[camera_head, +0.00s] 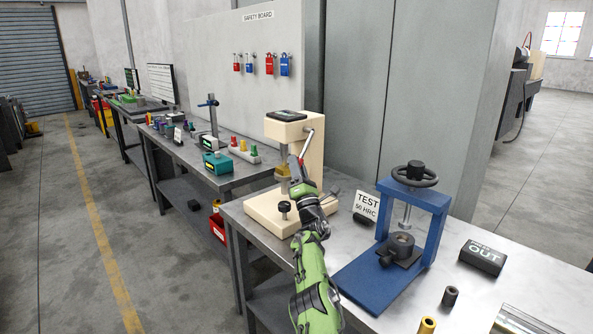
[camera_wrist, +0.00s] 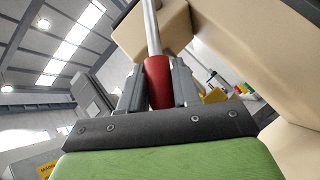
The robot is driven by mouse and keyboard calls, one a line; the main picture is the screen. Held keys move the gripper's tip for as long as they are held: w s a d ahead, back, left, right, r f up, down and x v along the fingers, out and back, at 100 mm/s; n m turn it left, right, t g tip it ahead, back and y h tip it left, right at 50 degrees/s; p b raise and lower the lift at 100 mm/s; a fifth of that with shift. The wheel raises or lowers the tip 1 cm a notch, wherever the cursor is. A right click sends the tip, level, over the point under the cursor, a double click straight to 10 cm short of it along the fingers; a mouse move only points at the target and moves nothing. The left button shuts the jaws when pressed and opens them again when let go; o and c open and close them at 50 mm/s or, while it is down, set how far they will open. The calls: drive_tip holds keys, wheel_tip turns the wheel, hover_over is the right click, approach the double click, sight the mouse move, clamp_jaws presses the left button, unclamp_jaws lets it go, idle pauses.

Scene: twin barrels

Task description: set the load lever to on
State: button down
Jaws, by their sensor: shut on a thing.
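The load lever (camera_head: 307,143) is a thin metal rod on the side of the cream hardness tester (camera_head: 279,131). In the head view it slants down from its pivot near the top of the column. In the wrist view the lever's red grip (camera_wrist: 158,82) lies between the two grey fingers of my gripper (camera_wrist: 159,88), with the metal rod running up from it. My gripper (camera_head: 300,168) is shut on the red grip, beside the tester's column. My green arm partly hides the base. No on or off marking is legible.
A blue press (camera_head: 413,195) with a black handwheel stands close on the right. A "TEST 50 HRC" card (camera_head: 367,204) stands between it and the tester. A black "OUT" block (camera_head: 482,258) lies farther right. Another bench (camera_head: 229,178) stands behind on the left.

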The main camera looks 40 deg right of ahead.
drive_tip(key=shift+r+n+t+y, duration=0.3)
drive_tip(key=shift+r+y, duration=0.05)
drive_tip(key=shift+y, duration=0.05)
drive_tip(key=c, duration=0.9)
unclamp_jaws()
drive_tip(key=shift+w+f, duration=0.1)
drive_tip(key=shift+f, duration=0.05)
drive_tip(key=shift+f, duration=0.1)
